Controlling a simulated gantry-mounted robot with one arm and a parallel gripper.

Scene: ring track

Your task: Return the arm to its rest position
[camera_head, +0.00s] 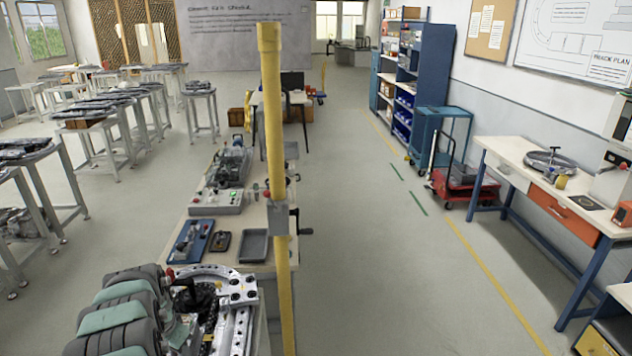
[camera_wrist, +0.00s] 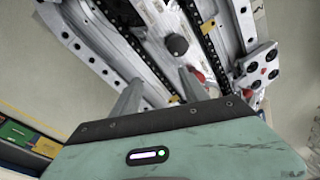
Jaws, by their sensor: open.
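My arm, with grey and teal covers, is folded at the lower left of the head view. In the wrist view my gripper (camera_wrist: 160,80) is open, its two grey fingers apart with nothing held between them. Beyond the fingers lies the silver ring track (camera_wrist: 105,55) with dark toothed strips, and a dark round knob (camera_wrist: 177,45) on it. The same track (camera_head: 238,292) shows at the bottom of the head view, partly hidden by my arm. I cannot tell the exact gap between fingertips and track.
A long bench beyond the track holds a blue tray (camera_head: 190,242), a grey tray (camera_head: 254,245) and a control box (camera_head: 217,202). A workbench (camera_head: 520,153) with an orange drawer and a red cart (camera_head: 455,183) stand at the right. The floor between is open.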

